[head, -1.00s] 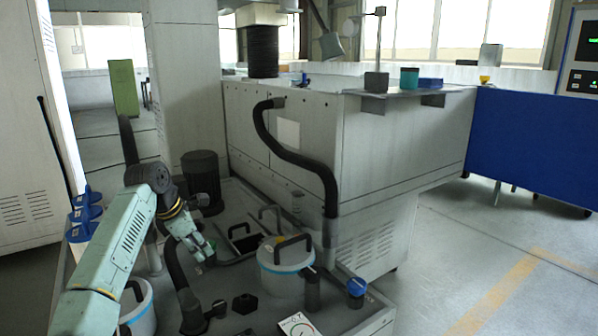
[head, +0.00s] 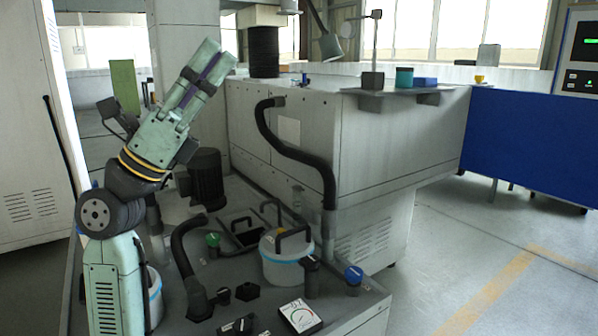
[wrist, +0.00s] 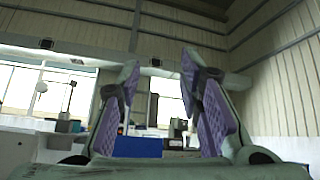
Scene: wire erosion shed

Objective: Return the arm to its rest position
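My arm stands at the left of the head view, bent upward from its dark elbow joint. My gripper (head: 218,56) is raised and tilted up to the right, in front of the pale machine column. In the wrist view my gripper (wrist: 160,62) shows two fingers with purple pads, spread apart with nothing between them. The wrist camera looks up toward the ceiling and windows. The gripper appears clear of the deck and touches nothing that I can see.
Below stand a white lidded canister (head: 285,268), a black corrugated hose (head: 290,150), a blue-capped valve (head: 353,278) and a gauge (head: 301,317). The large machine cabinet (head: 400,150) fills the middle. A blue panel (head: 535,145) stands right. Open floor lies at lower right.

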